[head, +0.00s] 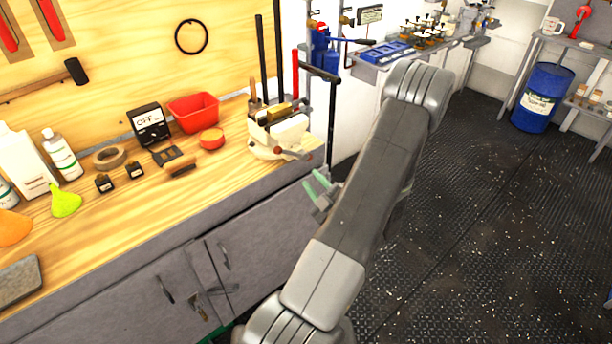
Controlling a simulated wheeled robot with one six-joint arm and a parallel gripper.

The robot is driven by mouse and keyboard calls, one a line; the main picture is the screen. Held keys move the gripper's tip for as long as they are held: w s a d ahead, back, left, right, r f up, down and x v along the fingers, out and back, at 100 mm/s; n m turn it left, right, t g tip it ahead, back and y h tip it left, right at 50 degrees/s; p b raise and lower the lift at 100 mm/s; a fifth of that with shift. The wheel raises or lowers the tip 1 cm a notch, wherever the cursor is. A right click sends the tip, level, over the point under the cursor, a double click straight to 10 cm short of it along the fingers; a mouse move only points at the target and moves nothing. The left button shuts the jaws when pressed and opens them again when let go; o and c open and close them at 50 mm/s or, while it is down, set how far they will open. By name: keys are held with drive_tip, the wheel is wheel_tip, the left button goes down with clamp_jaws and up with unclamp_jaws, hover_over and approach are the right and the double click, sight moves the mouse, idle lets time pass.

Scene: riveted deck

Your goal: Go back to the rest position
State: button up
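My arm reaches up from the bottom middle of the head view, bends at the top and hides part of the floor and wall behind it. My gripper (316,184) shows left of the forearm, in front of the right end of the workbench. Its two green fingertips stand a little apart, with nothing seen between them. The wrist is partly hidden behind my arm.
The wooden workbench (120,215) on the left holds bottles, a red bin (194,112), an orange-red round tin (211,138) and a cream tool holder (278,138) with upright tools near my gripper. A blue drum (541,97) stands far right.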

sight(289, 153)
drive_tip(key=shift+s+d, duration=0.2)
drive_tip(key=shift+s, duration=0.15)
drive_tip(key=p+x, duration=0.3)
drive_tip(key=x, duration=1.1)
drive_tip(key=shift+a+f, duration=0.1)
drive_tip(key=shift+a, duration=0.05)
